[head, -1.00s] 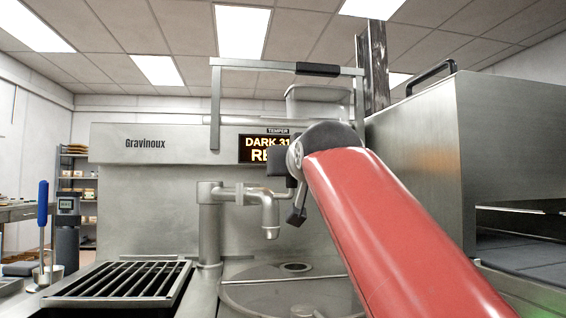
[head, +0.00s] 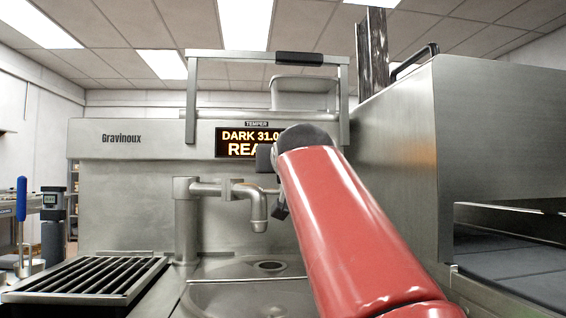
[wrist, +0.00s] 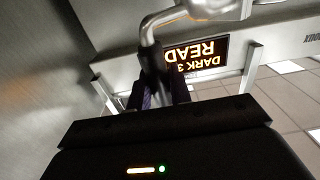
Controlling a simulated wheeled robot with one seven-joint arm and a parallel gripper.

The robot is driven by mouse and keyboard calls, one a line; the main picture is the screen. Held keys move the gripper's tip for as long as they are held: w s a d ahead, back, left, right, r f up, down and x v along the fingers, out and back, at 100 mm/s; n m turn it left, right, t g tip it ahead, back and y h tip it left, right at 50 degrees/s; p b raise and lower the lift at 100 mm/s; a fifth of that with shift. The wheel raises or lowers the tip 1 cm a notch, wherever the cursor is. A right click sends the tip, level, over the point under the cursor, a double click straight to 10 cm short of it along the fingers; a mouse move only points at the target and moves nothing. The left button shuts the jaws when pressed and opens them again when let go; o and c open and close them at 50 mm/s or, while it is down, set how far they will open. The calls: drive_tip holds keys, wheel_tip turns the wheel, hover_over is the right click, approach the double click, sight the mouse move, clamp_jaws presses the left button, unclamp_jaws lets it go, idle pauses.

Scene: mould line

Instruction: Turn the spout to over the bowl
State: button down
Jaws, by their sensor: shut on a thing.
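The metal spout (head: 229,190) reaches right from its upright post (head: 186,222), its nozzle bent down at the right end. The round steel bowl (head: 215,297) is below and in front; its right part is hidden by my red arm. The nozzle shows above the bowl's back part, but I cannot tell exactly where it points. My gripper (head: 279,204) is mostly hidden behind my arm, just right of the nozzle.
A slatted grate (head: 85,278) lies left of the post. A large steel housing (head: 395,165) stands close on the right. Behind the spout is a machine panel with a lit display (head: 240,143). A metal frame (head: 240,56) rises above it.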

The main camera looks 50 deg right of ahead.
drive_tip(key=c, duration=1.3)
unclamp_jaws()
drive_tip(key=b+v, duration=0.2)
drive_tip(key=v, duration=0.6)
drive_tip(key=shift+w, duration=0.1)
